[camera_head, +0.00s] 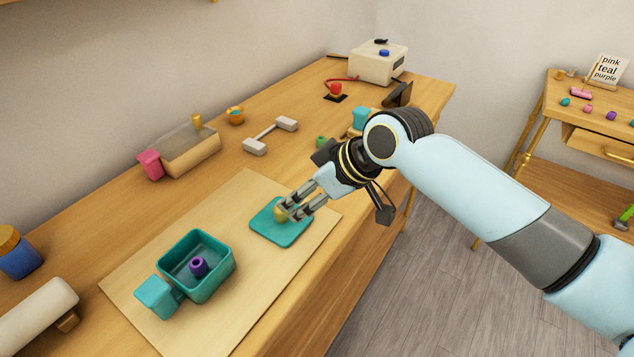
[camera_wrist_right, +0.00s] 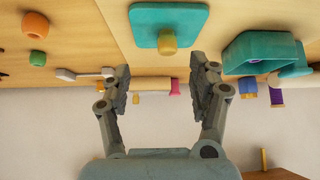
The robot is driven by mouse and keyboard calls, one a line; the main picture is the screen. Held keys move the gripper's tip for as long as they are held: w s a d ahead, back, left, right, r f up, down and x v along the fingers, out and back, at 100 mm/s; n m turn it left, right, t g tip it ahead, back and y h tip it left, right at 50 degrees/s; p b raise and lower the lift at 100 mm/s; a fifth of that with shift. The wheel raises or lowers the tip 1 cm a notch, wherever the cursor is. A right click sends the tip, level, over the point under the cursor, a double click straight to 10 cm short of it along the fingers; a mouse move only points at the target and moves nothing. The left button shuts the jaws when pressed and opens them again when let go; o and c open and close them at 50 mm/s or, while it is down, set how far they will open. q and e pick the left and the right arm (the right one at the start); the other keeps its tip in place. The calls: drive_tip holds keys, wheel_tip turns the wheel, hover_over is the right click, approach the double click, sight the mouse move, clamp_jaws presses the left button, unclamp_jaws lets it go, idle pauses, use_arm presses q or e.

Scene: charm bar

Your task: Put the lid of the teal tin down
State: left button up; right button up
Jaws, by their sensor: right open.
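The teal tin (camera_head: 222,278) stands uncovered on a pale board, with a purple ring-shaped piece (camera_head: 198,266) inside. Its square teal lid (camera_head: 287,237) lies apart from it, apparently flat on the board to the right, with its yellow knob (camera_head: 281,214) up. My right gripper (camera_head: 291,210) is open just by the knob. In the right wrist view the lid (camera_wrist_right: 150,16) and knob (camera_wrist_right: 168,42) lie beyond the spread fingers (camera_wrist_right: 162,72), with nothing between them; the tin (camera_wrist_right: 262,50) shows at the right. My left gripper is not in view.
A grey-topped tan block with a pink end (camera_head: 185,152), a pale bar-shaped piece (camera_head: 270,136) and an orange round piece (camera_head: 235,116) stand behind the board. The board (camera_head: 245,190) is clear behind the lid.

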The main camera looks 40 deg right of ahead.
drive_tip(key=v, duration=0.5)
drive_tip(key=shift+w, duration=0.1)
idle(0.3)
